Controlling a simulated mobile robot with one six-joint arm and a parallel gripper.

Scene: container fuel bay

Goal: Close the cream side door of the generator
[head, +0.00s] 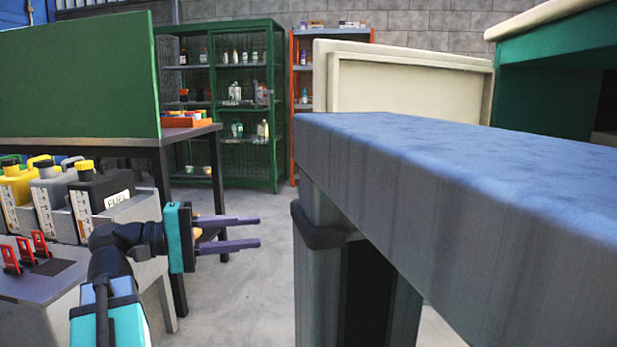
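The cream door (410,85) is a flat panel with a raised rim. It stands swung out, away from the green generator body (545,75) at the upper right. The generator has a cream top edge and a dark opening low on its side.
The blue-grey slab (450,165) on a thick leg fills the right foreground, between my gripper and the door. Fuel cans (100,190) stand at left near a dark table (75,142) with a green panel. A green cabinet (235,180) stands behind. Bare floor shows in the middle.

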